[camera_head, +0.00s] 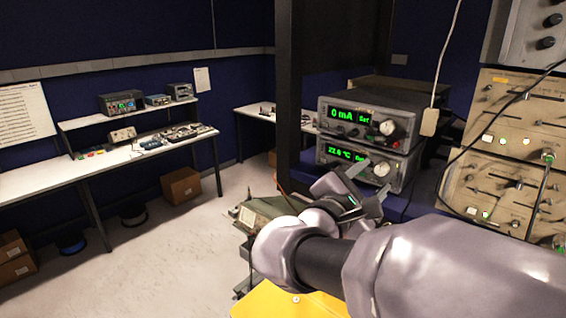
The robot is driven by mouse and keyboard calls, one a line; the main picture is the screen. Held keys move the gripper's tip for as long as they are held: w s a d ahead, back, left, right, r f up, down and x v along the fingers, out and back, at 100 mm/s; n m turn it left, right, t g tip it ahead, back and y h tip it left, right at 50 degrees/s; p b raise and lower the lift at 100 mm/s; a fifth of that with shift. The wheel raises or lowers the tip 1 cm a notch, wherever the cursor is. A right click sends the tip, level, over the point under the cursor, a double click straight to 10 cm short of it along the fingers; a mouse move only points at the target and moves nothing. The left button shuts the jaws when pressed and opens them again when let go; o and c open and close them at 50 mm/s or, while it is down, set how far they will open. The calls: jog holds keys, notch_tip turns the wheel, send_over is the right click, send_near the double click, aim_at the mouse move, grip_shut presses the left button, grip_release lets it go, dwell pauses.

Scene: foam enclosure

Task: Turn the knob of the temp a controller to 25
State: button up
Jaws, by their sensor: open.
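Two stacked grey controllers stand on a blue shelf at the right of centre. The lower one, a temperature controller (345,154), shows a green reading that looks like 22.6 °C. Its round silver knob (381,169) is at the right of its front panel. The upper controller (350,117) reads 0 mA and has a similar knob (387,127). My gripper (370,170) is open and empty, with its fingers in front of the lower panel, close to the knob. I cannot tell whether a finger touches the knob. The arm hides part of the shelf below.
Beige instrument racks (510,108) with cables stand close at the right. A dark post (289,90) rises just left of the controllers. A white cable with a plug (430,122) hangs in front of their right side. Workbenches (95,165) and open floor lie at the left.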

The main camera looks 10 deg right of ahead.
aim_at(382, 170)
jog(key=shift+x, duration=1.45)
jog(key=shift+s, duration=0.1)
grip_shut()
jog(key=shift+f, duration=0.1)
